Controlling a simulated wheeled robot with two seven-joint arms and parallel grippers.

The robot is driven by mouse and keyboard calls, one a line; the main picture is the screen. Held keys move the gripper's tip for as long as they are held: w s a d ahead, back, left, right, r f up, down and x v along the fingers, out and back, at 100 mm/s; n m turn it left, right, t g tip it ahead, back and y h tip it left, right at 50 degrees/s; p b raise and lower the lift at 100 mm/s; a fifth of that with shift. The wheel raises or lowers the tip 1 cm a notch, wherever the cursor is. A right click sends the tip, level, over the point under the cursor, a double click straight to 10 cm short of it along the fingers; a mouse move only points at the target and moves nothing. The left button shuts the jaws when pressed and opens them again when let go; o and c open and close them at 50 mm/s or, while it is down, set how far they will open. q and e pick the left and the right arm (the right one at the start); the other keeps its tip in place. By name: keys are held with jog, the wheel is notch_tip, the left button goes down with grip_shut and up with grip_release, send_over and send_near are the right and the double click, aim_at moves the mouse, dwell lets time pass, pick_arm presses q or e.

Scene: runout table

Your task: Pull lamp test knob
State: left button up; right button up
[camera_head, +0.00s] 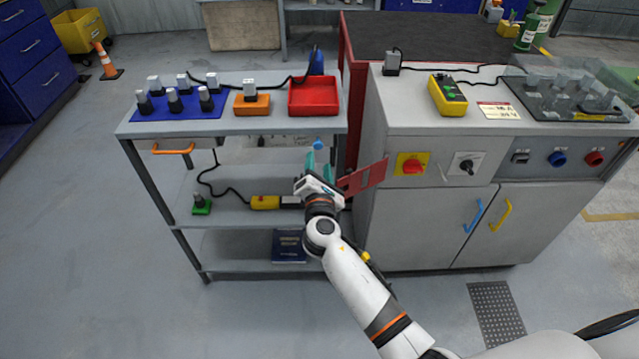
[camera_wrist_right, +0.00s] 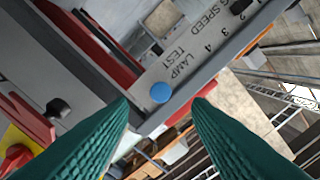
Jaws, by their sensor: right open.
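The lamp test knob is a small round blue knob (camera_head: 318,145) on the front edge of the grey cart, at its right end. In the right wrist view the blue knob (camera_wrist_right: 160,93) sits beside the printed words LAMP TEST. My right gripper (camera_head: 319,162) is open and empty in front of the cart, just below the knob in the head view. In the wrist view its two green fingers (camera_wrist_right: 163,104) point toward the knob, with the knob between the tips in the picture. I cannot tell how far the tips are from it. My left gripper is out of view.
A red panel (camera_head: 363,178) stands out just right of my gripper, beside the grey cabinet (camera_head: 430,220) with its red switch (camera_head: 411,164). On the cart top are a red tray (camera_head: 313,111), an orange block (camera_head: 252,106) and a blue board (camera_head: 150,112).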

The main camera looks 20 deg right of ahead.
jog(key=v, duration=0.7)
jog(key=shift+s, duration=0.35)
jog(key=shift+a, duration=0.1)
